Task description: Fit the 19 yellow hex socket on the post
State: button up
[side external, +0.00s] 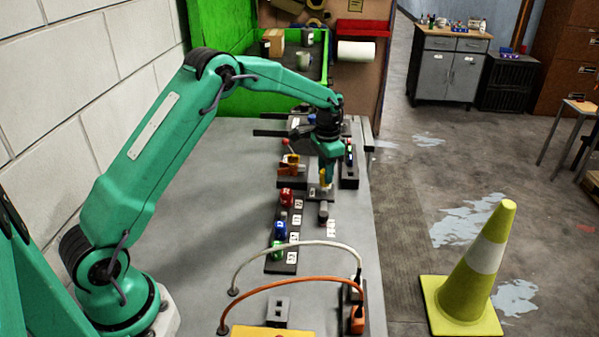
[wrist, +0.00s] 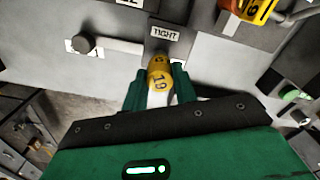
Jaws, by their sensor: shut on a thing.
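My gripper (side external: 326,181) is shut on the yellow socket (wrist: 159,78), which is marked 19 and sits between the green fingers in the wrist view. In the side view the socket (side external: 325,179) is a small yellow patch, partly hidden by the fingers, above the grey plate. A grey round-topped post (side external: 323,209) stands nearer the side camera, apart from the socket. A grey round knob (wrist: 84,43) shows left of the socket in the wrist view, beside a pale bar. I cannot tell whether it is that same post. The socket's underside is hidden.
A dark rack (side external: 284,232) holds red, blue and green sockets beside white number labels. A plate marked TIGHT (wrist: 165,34) lies just beyond the socket. An orange-yellow part (wrist: 257,10) is at upper right. White and orange cables (side external: 290,285) arch over the bench front.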

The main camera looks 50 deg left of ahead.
jog(key=shift+r, duration=0.85)
jog(key=shift+s+r, duration=0.4)
jog(key=shift+s, duration=0.25)
jog(key=s+d+r, duration=0.1)
jog(key=s+r, duration=0.2)
jog(key=s, duration=1.1)
jog(key=shift+r+n, duration=0.3)
jog(key=shift+n, duration=0.1)
jog(key=shift+f, duration=0.2)
jog(key=shift+f, duration=2.7)
jog(key=shift+f, duration=1.75)
